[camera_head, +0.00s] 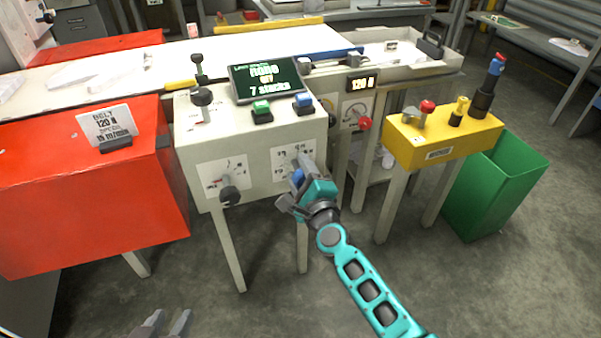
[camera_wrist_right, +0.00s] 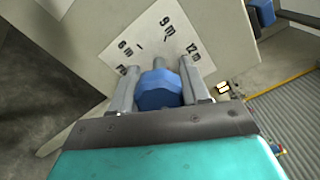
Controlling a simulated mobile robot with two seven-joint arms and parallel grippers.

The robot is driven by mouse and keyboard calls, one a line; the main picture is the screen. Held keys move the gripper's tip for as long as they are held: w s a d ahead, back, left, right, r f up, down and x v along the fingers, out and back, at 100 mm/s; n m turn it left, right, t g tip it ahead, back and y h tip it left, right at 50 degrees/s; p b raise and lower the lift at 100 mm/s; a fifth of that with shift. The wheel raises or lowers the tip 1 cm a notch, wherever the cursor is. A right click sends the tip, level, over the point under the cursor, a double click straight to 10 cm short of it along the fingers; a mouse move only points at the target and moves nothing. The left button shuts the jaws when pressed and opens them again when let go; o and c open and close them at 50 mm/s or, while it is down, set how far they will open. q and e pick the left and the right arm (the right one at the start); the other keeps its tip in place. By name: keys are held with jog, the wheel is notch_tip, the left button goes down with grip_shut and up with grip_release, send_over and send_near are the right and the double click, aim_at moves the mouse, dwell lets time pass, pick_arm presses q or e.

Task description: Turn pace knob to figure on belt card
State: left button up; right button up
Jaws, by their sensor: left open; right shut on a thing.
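The blue pace knob (camera_head: 297,176) sits on a white dial plate (camera_head: 285,155) on the front of the cream console. My right gripper (camera_head: 296,184) is shut on it. In the right wrist view the fingers hold the blue knob (camera_wrist_right: 158,90) from both sides. The dial plate (camera_wrist_right: 150,42) there shows 6 m, 9 m and 12 m; other figures are hidden or unclear. The belt card (camera_head: 105,122) stands on the red cabinet and reads BELT, 120 N and what looks like 15 m/min. My left gripper (camera_head: 163,324) is open and empty at the bottom edge.
A black knob (camera_head: 229,194) is on a second dial left of the blue one. Green (camera_head: 261,111) and blue (camera_head: 303,103) buttons sit below the screen (camera_head: 267,79). A red knob (camera_head: 364,123) and a 120 N display (camera_head: 360,84) are to the right. The floor in front is clear.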

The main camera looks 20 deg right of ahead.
dwell(0.4)
pick_arm(q)
jog(key=shift+f, duration=0.1)
pick_arm(e)
jog(key=o, duration=1)
jog(key=shift+o, duration=0.2)
jog(key=shift+s, duration=0.1)
pick_arm(q)
jog(key=shift+a+r+p, duration=0.3)
jog(key=shift+p, duration=0.4)
pick_arm(e)
jog(key=s, duration=1.2)
jog(key=shift+s+d, duration=0.2)
jog(key=shift+s, duration=0.2)
